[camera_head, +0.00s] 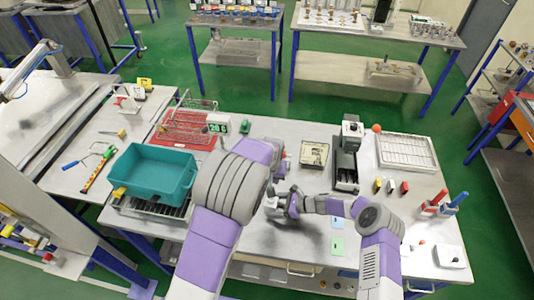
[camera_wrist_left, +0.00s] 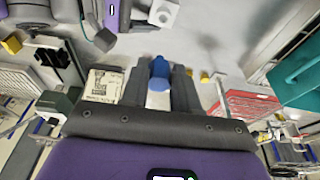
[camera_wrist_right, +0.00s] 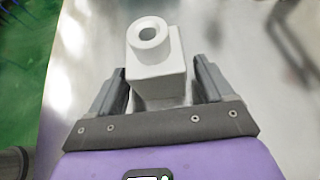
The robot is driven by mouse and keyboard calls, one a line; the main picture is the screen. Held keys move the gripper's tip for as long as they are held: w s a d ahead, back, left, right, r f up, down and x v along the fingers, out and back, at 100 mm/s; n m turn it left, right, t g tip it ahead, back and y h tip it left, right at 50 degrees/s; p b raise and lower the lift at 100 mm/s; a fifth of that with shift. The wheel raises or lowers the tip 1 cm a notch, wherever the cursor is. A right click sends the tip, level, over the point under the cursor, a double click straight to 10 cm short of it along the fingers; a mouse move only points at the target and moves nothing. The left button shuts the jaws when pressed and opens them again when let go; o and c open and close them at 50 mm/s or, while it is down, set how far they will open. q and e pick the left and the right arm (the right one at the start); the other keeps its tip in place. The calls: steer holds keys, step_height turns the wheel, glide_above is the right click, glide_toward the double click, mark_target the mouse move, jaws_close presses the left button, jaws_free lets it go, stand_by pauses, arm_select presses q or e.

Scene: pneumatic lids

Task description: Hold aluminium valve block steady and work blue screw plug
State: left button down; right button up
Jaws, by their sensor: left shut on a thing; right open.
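The aluminium valve block (camera_wrist_right: 158,75) is pale grey with a round, open port on top. In the right wrist view it stands between the spread fingers of my right gripper (camera_wrist_right: 161,72), which is open. The block also shows at the top of the left wrist view (camera_wrist_left: 163,12). In the head view my right gripper (camera_head: 289,203) is low over the table. My left gripper (camera_wrist_left: 160,72) is shut on the blue screw plug (camera_wrist_left: 159,67), apart from the block. In the head view my left forearm hides the plug.
A teal bin (camera_head: 152,175) and a red mat (camera_head: 185,130) with a wire rack are at left. A black and grey machine (camera_head: 346,160) and a white tray (camera_head: 405,152) stand behind my right arm. Small coloured parts lie near the tray. Green and blue cards lie in front.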

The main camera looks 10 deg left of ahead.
arm_select(q)
steer(key=shift+f+b, duration=0.5)
steer(key=shift+b, duration=0.05)
stand_by(0.6)
steer(key=shift+f, duration=0.2)
arm_select(e)
steer(key=shift+c, duration=0.3)
steer(key=c, duration=0.8)
steer(key=shift+c, duration=0.2)
arm_select(q)
steer(key=shift+f+b, duration=0.2)
steer(key=shift+b, duration=0.2)
arm_select(e)
steer(key=shift+f, duration=0.1)
steer(key=shift+s+f, duration=0.2)
steer(key=shift+f, duration=0.05)
